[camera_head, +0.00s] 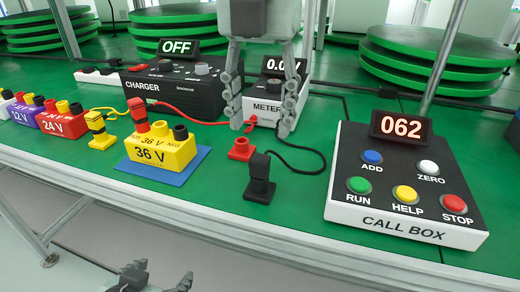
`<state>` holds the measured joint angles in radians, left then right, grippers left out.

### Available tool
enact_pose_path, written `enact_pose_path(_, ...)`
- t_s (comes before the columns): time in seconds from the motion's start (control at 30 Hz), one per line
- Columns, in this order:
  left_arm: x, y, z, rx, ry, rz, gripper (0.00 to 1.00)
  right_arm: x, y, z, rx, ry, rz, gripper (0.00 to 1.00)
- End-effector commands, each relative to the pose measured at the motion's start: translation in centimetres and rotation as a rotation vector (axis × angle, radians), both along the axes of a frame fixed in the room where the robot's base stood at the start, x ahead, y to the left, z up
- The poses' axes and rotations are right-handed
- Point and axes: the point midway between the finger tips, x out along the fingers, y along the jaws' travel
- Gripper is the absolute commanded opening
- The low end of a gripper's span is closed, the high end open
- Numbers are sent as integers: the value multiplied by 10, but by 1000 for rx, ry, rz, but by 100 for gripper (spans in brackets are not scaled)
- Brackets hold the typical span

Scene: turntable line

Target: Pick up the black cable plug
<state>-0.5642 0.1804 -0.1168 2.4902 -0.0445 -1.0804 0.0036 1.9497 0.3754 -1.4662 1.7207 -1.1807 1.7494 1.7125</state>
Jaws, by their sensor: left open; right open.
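The black cable plug (260,180) stands upright on the green table in front of the meter (269,102), with a black cable looping to its right. My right gripper (261,126) hangs pointing down, open and empty, behind and above the black plug. Its fingers partly cover the meter. A red plug (240,149) lies just left of the black plug, below the gripper's left finger. My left gripper (154,280) is at the bottom edge, below the table's front edge, open and apart from everything on the table; only part of it shows.
A yellow 36 V block (161,151) sits on a blue mat (187,167) to the left. A yellow plug (99,131) and the charger (188,93) are nearby. The call box (342,206), reading 062, stands to the right. Green surface is free around the black plug's front.

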Motion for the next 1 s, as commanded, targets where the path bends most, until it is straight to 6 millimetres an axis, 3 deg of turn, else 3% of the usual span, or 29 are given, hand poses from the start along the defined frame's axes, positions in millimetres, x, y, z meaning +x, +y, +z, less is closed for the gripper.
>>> enact_pose_path(0.6, 5, -5, 4, -11, -30, -8, 75, -4, -1, -72, 0, 2, 0, 48)
enact_pose_path(0.8, 5, -5, 4, -11, -32, -9, 75, -4, -1, -74, 0, 1, 0, 48)
enact_pose_path(1.0, 5, -5, 4, -12, -31, -9, 75, -4, -1, -74, 0, 1, 0, 26)
